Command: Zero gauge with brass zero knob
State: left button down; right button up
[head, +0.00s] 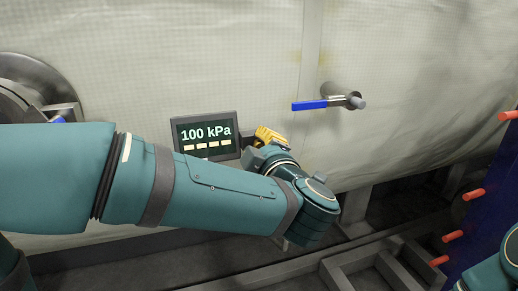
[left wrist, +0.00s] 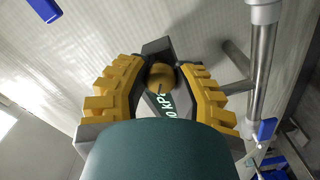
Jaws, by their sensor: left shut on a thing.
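The gauge (head: 207,134) is a dark box with a lit display reading "100 kPa" above a row of pale bars, on the chamber wall. Part of its display shows in the left wrist view (left wrist: 173,108). The brass zero knob (left wrist: 161,77) is round and sits between my yellow left fingers in that view; in the head view my gripper hides it. My left gripper (head: 268,136) is at the gauge's right side, shut on the knob. Of my right arm only a teal piece shows at the lower right corner; its gripper is out of view.
A valve with a blue lever (head: 312,105) sticks out of the pale insulated wall (head: 420,60), right of the gauge. A round dark fitting (head: 28,82) is at the far left. A blue panel with orange pegs (head: 474,194) stands at the right. Metal framing runs below.

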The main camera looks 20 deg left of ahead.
dwell(0.5)
pick_arm(q)
jog(key=c, duration=0.7)
grip_release()
jog(key=shift+c, duration=0.2)
jog(key=v, duration=1.2)
